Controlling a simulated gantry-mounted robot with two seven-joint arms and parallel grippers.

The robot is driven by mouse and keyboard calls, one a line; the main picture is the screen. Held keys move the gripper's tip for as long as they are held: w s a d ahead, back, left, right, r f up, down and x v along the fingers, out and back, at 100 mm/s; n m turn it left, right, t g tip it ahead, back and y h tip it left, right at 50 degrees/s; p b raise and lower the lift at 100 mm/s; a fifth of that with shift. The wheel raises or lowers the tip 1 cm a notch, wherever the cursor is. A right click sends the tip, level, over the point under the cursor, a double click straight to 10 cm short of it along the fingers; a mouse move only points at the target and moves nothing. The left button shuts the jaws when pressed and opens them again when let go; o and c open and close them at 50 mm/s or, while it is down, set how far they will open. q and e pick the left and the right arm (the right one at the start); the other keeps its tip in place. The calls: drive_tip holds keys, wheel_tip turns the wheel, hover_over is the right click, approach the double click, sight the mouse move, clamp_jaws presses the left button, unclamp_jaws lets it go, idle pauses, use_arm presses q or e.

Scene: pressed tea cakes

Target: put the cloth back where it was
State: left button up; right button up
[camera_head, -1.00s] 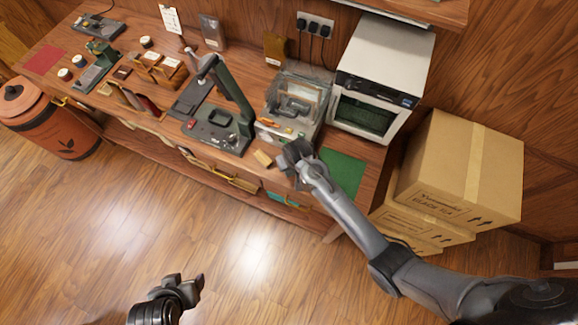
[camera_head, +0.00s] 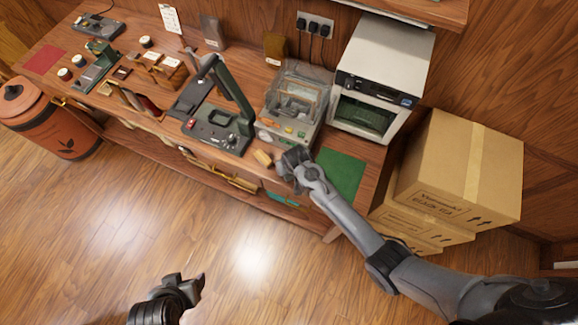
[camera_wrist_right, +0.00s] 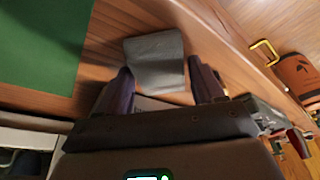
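A grey, flat, folded piece that looks like the cloth (camera_wrist_right: 156,60) shows in the right wrist view, at the tips of my right gripper's fingers (camera_wrist_right: 160,72). The fingers stand apart on either side of it and its sides come close to both. I cannot tell whether they grip it or whether it rests on the wooden bench. In the head view my right gripper (camera_head: 288,162) is low at the bench's front edge, left of the green mat (camera_head: 341,172). My left gripper (camera_head: 192,284) hangs over the floor, far from the bench; its fingers are too small to judge.
A small tan block (camera_head: 263,158) lies left of my right gripper. Behind stands a clear-lidded machine (camera_head: 290,108), with a white oven (camera_head: 378,75) to its right. A dark green press (camera_head: 218,125) stands left. Cardboard boxes (camera_head: 455,175) are at the right. The floor is clear.

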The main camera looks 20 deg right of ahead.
drive_tip(key=shift+o, duration=1.1)
drive_tip(key=shift+r, duration=0.1)
drive_tip(key=v, duration=1.2)
drive_tip(key=s+d+r+n, duration=0.1)
drive_tip(key=s+d+r, duration=0.2)
drive_tip(key=s, duration=0.8)
drive_tip(key=s+d+r+n, duration=0.1)
drive_tip(key=s+d+r, duration=0.2)
drive_tip(key=s, duration=0.8)
drive_tip(key=shift+r+p, duration=0.2)
drive_tip(key=shift+p, duration=0.2)
wheel_tip(320, 180, up, 10)
drive_tip(key=p, duration=0.9)
drive_tip(key=shift+p, duration=0.35)
drive_tip(key=shift+f, duration=0.15)
